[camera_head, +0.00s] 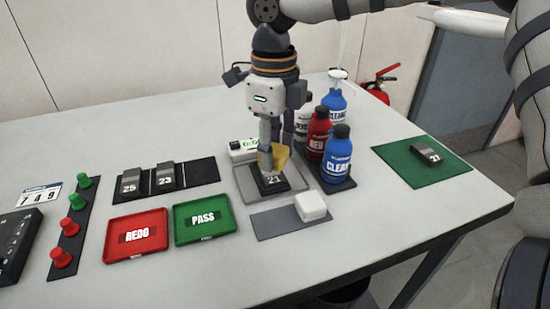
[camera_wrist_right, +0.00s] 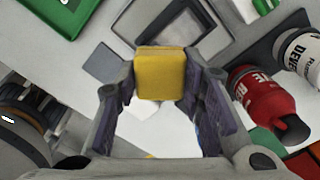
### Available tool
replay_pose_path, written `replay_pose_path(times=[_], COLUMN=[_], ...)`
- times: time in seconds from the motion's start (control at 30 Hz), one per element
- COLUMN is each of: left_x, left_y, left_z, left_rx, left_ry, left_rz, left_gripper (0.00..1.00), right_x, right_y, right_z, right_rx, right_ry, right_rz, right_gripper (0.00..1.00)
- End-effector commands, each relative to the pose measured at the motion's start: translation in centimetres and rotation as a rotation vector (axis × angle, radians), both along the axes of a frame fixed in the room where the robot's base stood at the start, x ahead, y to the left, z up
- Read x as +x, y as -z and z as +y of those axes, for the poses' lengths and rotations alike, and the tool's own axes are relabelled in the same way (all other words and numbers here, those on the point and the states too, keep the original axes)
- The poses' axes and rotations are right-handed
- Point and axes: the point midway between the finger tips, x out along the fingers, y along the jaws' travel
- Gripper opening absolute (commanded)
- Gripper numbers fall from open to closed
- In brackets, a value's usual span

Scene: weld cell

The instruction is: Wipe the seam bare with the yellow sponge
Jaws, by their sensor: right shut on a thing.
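My right gripper (camera_head: 275,147) points down over the grey fixture (camera_head: 244,190) and is shut on the yellow sponge (camera_head: 281,157). In the right wrist view the sponge (camera_wrist_right: 160,75) sits between the two fingertips. Just below it, the dark piece marked 21 (camera_head: 272,184) lies in the fixture. I cannot tell whether the sponge touches the piece. The gripper and sponge hide the piece's top, so I cannot make out its seam. My left gripper is not in view.
Blue (camera_head: 336,158) and red (camera_head: 318,135) bottles stand close on the right. A white block (camera_head: 311,206) sits on a grey mat in front. Red REDO (camera_head: 136,253) and green PASS (camera_head: 205,236) trays lie left. A green mat (camera_head: 401,157) holds piece 27.

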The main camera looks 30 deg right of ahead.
Motion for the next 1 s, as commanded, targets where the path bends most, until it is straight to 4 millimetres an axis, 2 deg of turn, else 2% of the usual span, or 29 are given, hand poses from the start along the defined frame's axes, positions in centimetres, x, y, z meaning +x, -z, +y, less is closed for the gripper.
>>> replay_pose_path(times=[0.43,1.0], left_x=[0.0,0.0], left_y=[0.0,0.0], left_z=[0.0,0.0], left_rx=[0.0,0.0], left_ry=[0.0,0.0], left_rz=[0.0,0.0], left_gripper=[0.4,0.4], right_x=[-0.4,-0.4], right_y=[-3.9,-4.2], right_z=[0.3,0.3], right_rx=[0.0,0.0], right_ry=[0.001,0.0], right_rz=[-0.002,0.0], right_gripper=[0.1,0.1])
